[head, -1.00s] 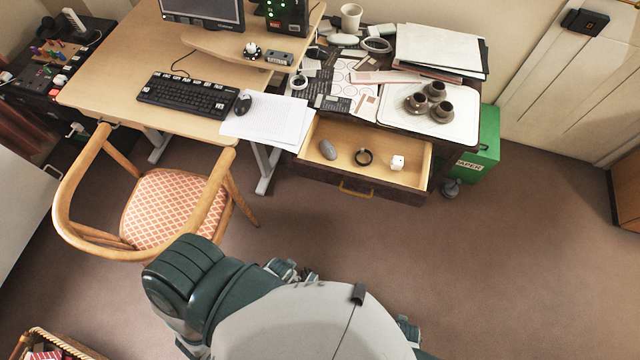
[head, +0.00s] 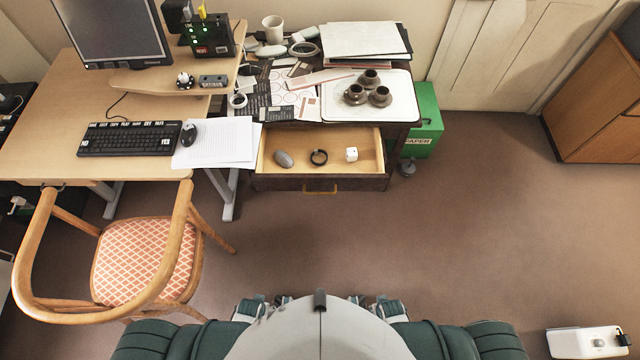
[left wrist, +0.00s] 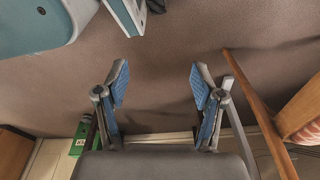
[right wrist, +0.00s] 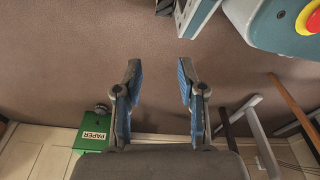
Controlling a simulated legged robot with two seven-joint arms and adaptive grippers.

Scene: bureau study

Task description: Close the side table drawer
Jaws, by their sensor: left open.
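The side table (head: 400,133) stands at the top middle of the head view, with its drawer (head: 283,183) pulled out towards me. The drawer has a dark front, a brass-coloured handle (head: 320,188) and a pale wooden inside. In it lie a grey oval object (head: 284,158), a dark ring (head: 319,150) and a small white object (head: 351,154). My left gripper (left wrist: 158,80) is open and empty over the floor in the left wrist view. My right gripper (right wrist: 160,75) is open and empty in the right wrist view. Both are away from the drawer.
A wooden chair (head: 150,258) with a patterned seat stands left of the drawer. A desk (head: 60,110) with keyboard and monitor adjoins the side table. A green paper bin (head: 428,115) is to its right. Cups stand on a white tray (head: 400,85) on top. The carpet before the drawer is clear.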

